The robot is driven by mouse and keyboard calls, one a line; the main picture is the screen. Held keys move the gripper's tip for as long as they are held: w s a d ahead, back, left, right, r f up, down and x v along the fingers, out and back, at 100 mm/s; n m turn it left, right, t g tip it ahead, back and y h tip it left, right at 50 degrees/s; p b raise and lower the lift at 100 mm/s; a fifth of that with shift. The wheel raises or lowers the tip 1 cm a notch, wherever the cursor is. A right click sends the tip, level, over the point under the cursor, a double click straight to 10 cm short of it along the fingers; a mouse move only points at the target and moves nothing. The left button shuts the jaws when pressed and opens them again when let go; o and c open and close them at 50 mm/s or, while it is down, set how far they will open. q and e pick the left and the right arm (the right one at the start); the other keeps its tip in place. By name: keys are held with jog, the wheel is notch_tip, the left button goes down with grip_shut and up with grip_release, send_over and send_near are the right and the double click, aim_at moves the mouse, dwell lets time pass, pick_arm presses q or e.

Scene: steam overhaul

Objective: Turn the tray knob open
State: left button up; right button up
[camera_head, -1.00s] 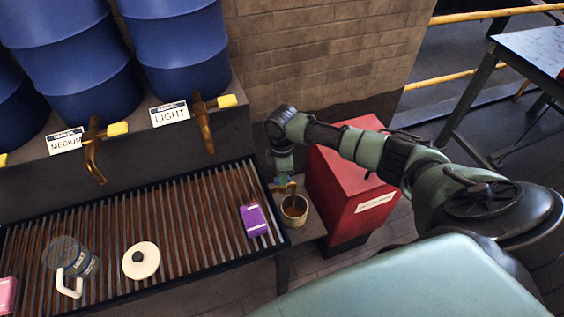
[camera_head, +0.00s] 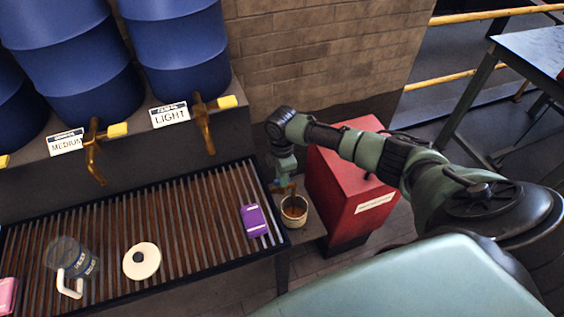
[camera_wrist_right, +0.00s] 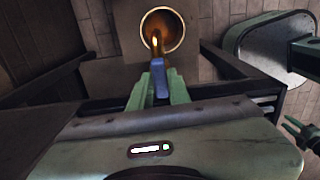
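The tray knob is a small blue handle (camera_wrist_right: 158,78) on a brass tap (camera_wrist_right: 158,42) at the right end of the slatted drip tray (camera_head: 60,215). In the head view the blue knob (camera_head: 279,187) is small and partly hidden by my right gripper (camera_head: 286,176). In the right wrist view the two green fingers of my right gripper (camera_wrist_right: 160,85) stand close on both sides of the knob and appear shut on it. A pail (camera_head: 295,211) with brownish contents stands below the tap; it also shows in the wrist view (camera_wrist_right: 163,30).
A red cabinet (camera_head: 345,190) stands just right of the pail. A purple box (camera_head: 254,221), a white lid (camera_head: 142,261) and a glass jug (camera_head: 75,265) are on the tray. Blue barrels (camera_head: 175,45) with yellow-handled brass taps (camera_head: 203,122) stand behind.

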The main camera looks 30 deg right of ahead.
jog(key=shift+o, duration=1.4)
jog(key=shift+r, duration=0.15)
notch_tip(320, 180, up, 8)
jog(key=shift+f+b, duration=0.2)
jog(key=shift+b, duration=0.2)
